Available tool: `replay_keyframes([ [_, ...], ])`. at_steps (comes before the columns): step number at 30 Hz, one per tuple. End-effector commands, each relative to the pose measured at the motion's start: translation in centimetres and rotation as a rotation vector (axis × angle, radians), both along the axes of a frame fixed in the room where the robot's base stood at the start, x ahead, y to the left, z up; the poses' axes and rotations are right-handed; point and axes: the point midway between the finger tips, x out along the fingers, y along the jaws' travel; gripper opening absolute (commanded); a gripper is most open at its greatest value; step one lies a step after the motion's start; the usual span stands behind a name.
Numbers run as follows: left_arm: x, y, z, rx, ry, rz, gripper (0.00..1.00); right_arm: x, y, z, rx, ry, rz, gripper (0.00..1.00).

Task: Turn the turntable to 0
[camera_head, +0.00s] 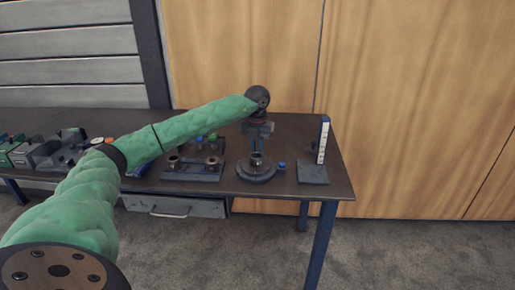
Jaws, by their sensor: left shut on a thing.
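The turntable (258,175) is a dark round disc with a short upright cylindrical part (257,159) at its middle. It stands near the right end of the dark table. My left gripper (257,149) comes down from above, directly over the middle of the turntable. It is shut on the upright part there; the exact contact is small and dark. No angle marks on the turntable can be read at this size. My right gripper is not in view.
A small blue knob (281,166) sits just right of the turntable. Further right, an upright white scale (322,146) stands on a flat base (313,173). A dark fixture block (192,172) with posts lies left of the turntable. Several small boxes fill the table's left side.

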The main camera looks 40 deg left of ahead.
Motion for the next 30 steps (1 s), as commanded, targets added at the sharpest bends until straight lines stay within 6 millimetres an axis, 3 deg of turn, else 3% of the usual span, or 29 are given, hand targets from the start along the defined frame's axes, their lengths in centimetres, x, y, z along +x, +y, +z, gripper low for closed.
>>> replay_keyframes([
  [7,0.0,0.2,0.2,0.002,-0.003,0.002,0.00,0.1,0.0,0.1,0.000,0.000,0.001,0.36],
  [8,0.0,0.2,0.2,0.002,-0.003,0.002,0.18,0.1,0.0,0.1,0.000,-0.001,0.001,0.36],
  [11,0.0,0.1,0.2,0.002,-0.002,0.002,0.37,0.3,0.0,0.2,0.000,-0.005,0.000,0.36],
  [22,0.0,0.1,0.5,0.001,-0.002,0.001,0.38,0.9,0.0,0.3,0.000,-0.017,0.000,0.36],
  [26,0.1,0.1,1.9,0.001,-0.003,0.001,0.38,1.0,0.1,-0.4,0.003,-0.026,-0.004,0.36],
  [30,0.1,0.1,4.1,0.001,-0.004,0.001,0.38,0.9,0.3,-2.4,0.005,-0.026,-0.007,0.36],
])
